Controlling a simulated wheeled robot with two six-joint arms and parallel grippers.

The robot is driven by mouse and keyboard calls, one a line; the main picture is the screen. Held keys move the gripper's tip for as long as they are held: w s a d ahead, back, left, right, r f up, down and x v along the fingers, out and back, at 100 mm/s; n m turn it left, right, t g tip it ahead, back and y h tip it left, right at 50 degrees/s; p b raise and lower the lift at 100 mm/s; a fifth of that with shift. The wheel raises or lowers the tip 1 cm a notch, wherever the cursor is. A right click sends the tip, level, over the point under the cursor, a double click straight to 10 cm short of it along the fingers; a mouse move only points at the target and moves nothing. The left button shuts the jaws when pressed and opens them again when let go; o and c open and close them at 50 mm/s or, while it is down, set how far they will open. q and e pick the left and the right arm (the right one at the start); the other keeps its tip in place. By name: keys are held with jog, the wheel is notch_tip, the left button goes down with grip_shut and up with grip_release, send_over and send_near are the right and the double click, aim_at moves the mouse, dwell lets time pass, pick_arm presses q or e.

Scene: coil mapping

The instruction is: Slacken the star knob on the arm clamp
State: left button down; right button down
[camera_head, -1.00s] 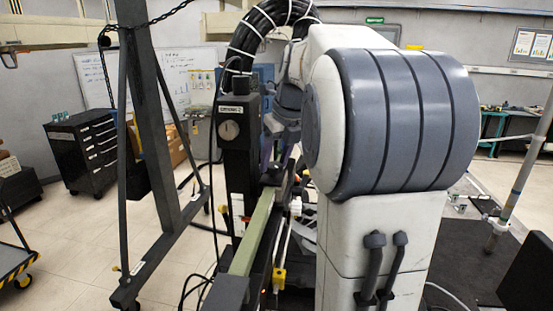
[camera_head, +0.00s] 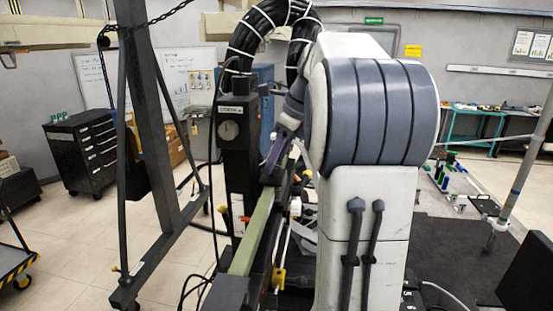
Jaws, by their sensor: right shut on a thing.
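My right gripper (camera_head: 272,172) is small in the picture, at the far end of my right arm, left of its big white and grey link. It is shut at the dark block on the far end of the green beam (camera_head: 250,232), just right of the gauge column. The arm clamp and its star knob are too small and too much covered here to make out clearly. The gripper hides what lies between its fingers. My left gripper is not in view.
A black column with a round gauge (camera_head: 230,130) stands close left of the gripper. A ringed black hose (camera_head: 255,28) arches above. A dark A-frame (camera_head: 150,150) stands left. My right arm blocks the middle right.

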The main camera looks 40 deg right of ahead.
jog(key=n, duration=0.2)
jog(key=n+y, duration=0.1)
jog(key=shift+w+d+n+g, duration=0.1)
jog(key=shift+d+n+g, duration=0.1)
jog(key=shift+n+g, duration=0.2)
jog(key=n+g+y, duration=0.1)
jog(key=n, duration=0.2)
jog(key=shift+w+d+n, duration=0.1)
jog(key=shift+w+n, duration=0.05)
jog(key=shift+n, duration=0.15)
jog(key=n+g, duration=0.1)
jog(key=n, duration=0.3)
jog(key=shift+w+g, duration=0.15)
jog(key=shift+g, duration=0.25)
jog(key=shift+w+n+g, duration=0.1)
jog(key=shift+n+g, duration=0.5)
jog(key=shift+n, duration=1.1)
jog(key=shift+c, duration=1.4)
grip_release()
